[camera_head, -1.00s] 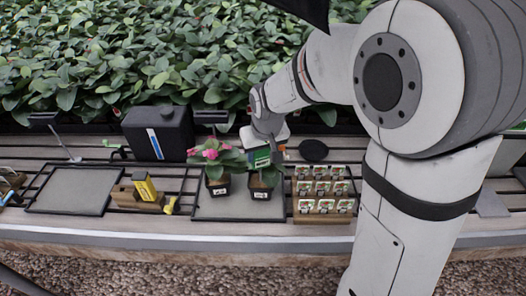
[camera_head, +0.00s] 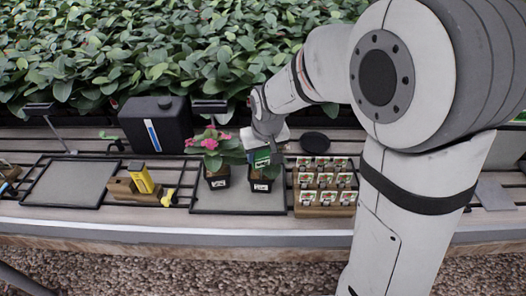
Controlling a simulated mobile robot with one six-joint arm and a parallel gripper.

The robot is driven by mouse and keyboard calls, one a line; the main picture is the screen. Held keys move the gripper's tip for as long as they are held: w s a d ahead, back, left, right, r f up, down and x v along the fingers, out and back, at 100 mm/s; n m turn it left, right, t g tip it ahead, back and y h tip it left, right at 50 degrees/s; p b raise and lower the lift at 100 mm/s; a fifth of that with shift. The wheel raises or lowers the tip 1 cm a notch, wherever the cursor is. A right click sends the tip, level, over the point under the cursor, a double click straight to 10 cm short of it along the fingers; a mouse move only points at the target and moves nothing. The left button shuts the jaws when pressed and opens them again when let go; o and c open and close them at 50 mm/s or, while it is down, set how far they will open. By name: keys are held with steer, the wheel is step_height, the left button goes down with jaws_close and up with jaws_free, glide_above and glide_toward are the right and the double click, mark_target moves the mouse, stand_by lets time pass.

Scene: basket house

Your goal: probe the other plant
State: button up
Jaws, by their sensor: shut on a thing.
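Two potted plants in black pots with white labels stand on a grey tray (camera_head: 213,208). The left plant (camera_head: 215,160) has pink flowers. The right plant (camera_head: 263,182) shows green leaves and no clear flowers. My gripper (camera_head: 265,150) is directly over the right plant, shut on a small green block with white lettering (camera_head: 262,159). The block is upright among or just in front of that plant's upper leaves. Its lower end and any probe tip are hidden by the leaves, so I cannot tell whether it reaches the soil.
A yellow device (camera_head: 141,177) stands in a wooden block left of the plants. A wooden rack (camera_head: 325,210) of several small labelled items is close on the right. A black canister (camera_head: 158,126) stands behind. Another grey tray (camera_head: 68,183) at left is empty.

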stand_by(0.4)
steer(key=shift+f+b, duration=1.05)
steer(key=shift+f, duration=0.3)
steer(key=shift+r, duration=0.1)
stand_by(1.2)
steer(key=shift+r+p, duration=3.05)
steer(key=shift+r, duration=1.2)
steer(key=shift+f, duration=0.1)
